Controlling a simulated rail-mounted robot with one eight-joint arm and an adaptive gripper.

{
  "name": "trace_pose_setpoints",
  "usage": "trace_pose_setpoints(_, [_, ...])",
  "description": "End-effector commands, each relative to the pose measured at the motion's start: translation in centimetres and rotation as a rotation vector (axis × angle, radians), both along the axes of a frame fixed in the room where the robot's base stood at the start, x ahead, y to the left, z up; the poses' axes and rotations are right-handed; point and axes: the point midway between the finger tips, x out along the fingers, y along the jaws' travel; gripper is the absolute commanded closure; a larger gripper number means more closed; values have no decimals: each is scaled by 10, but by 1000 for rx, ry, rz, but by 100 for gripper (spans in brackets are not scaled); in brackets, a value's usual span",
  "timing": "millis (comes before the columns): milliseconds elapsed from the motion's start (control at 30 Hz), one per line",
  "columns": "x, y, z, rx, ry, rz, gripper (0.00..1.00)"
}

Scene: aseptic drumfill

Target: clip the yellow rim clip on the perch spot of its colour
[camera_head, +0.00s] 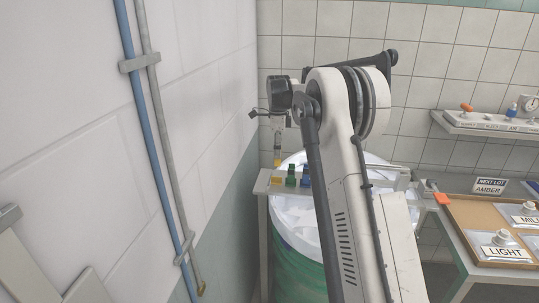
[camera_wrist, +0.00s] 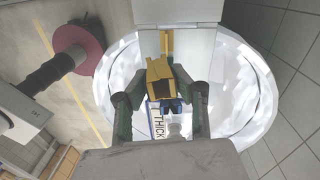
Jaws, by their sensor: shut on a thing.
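The yellow rim clip (camera_wrist: 158,82) is between the fingers of my gripper (camera_wrist: 160,92) in the wrist view, and the gripper is shut on it. Just beyond the clip, a narrow yellow mark (camera_wrist: 167,45) shows on the pale perch bar (camera_wrist: 190,38). I cannot tell whether the clip touches the bar. In the head view my gripper (camera_head: 277,158) points down above the left end of the perch bar (camera_head: 262,186), over a yellow patch (camera_head: 277,180). Green (camera_head: 291,175) and blue-green (camera_head: 305,180) pieces stand to the right of it on the bar.
A green drum (camera_head: 300,262) with a white liner (camera_head: 290,212) stands under the bar. A wall with pipes (camera_head: 160,100) is close on the left. A table with a brown board (camera_head: 465,215) and label cards is at right. A "THICK" label (camera_wrist: 157,118) shows below the clip.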

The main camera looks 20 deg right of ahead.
Motion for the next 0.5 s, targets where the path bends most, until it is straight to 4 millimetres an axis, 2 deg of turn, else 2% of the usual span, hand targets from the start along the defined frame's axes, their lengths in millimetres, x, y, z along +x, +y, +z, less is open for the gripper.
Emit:
trace_pose_setpoints(167, [4, -14, 3, 10, 5, -104, 91])
trace_pose_setpoints(500, [4, -16, 2, 11, 6, -121, 91])
